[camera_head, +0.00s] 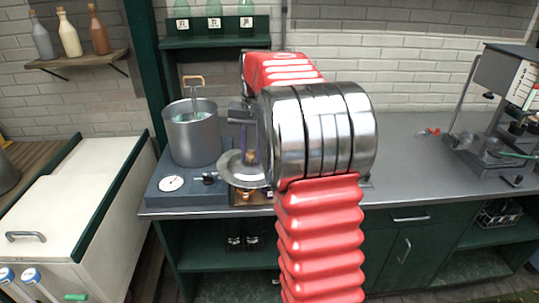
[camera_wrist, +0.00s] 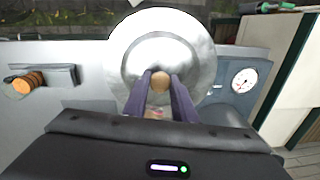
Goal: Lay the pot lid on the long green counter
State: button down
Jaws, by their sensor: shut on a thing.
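The pot lid is a shiny round metal disc with a small wooden knob. In the wrist view the lid (camera_wrist: 122,48) lies beyond my fingers, with its knob between the fingertips. My gripper (camera_wrist: 161,82) is shut on the knob. In the head view the lid (camera_head: 236,172) hangs to the right of the metal pot, partly hidden by my arm. The long green counter (camera_head: 430,165) has a grey top over green cabinets and runs to the right. Whether the lid touches anything below cannot be told.
An open metal pot (camera_head: 193,138) with a utensil in it stands on a blue-grey unit (camera_head: 187,195) with a dial. A stand with apparatus (camera_head: 497,90) is at the counter's right. The grey top between is mostly clear. A cream chest (camera_head: 85,195) is at left.

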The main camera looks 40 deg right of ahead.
jog(key=w+a+n, duration=0.2)
jog(key=w+a, duration=0.3)
jog(key=a, duration=0.7)
jog(key=w+a+f+n, duration=0.1)
jog(key=w+a, duration=0.4)
jog(key=a, duration=0.8)
jog(key=shift+w+n+g, duration=0.15)
jog(key=shift+n+g, duration=0.15)
jog(key=shift+n, duration=0.5)
jog(key=shift+a, duration=0.15)
